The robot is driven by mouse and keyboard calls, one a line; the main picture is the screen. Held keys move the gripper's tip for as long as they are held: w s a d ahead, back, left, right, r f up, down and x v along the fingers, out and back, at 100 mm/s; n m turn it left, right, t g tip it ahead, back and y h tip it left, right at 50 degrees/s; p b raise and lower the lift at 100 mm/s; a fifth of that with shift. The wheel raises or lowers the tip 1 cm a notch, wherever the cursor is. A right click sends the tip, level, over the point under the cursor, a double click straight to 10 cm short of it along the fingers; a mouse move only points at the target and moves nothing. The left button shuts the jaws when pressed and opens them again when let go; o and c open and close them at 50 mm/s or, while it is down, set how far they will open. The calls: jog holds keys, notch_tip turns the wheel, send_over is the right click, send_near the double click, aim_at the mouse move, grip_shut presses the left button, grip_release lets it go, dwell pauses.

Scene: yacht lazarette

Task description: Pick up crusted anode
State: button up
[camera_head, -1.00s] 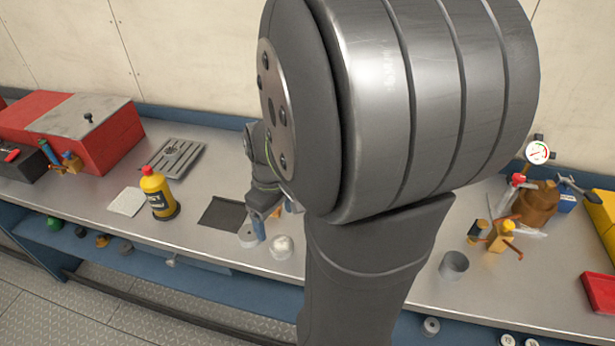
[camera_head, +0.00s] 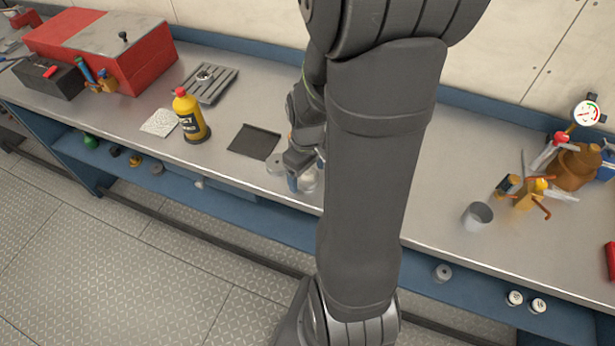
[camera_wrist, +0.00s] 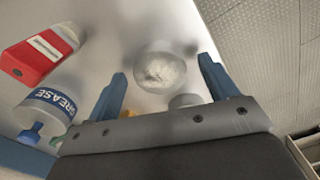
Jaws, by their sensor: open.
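The crusted anode, a round whitish lump with a rough pale top (camera_wrist: 158,72), lies on the metal bench. In the wrist view it sits between the two blue fingers of my gripper (camera_wrist: 162,69), with gaps to both. My gripper is open and empty. In the head view my gripper (camera_head: 298,172) is low over the bench, and one blue finger partly covers the anode (camera_head: 309,182). A short grey cylinder (camera_wrist: 184,101) lies close by, also showing in the head view (camera_head: 274,164). My arm hides the bench behind it.
A dark mat (camera_head: 253,141), yellow bottle (camera_head: 190,117), slotted tray (camera_head: 208,84) and red box (camera_head: 125,55) stand left. A grey cup (camera_head: 477,216) and tools (camera_head: 525,190) stand right. A grease tub (camera_wrist: 48,108) and red-white container (camera_wrist: 38,55) show in the wrist view.

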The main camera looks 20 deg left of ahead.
jog(key=c, duration=1.4)
jog(key=shift+r, duration=0.1)
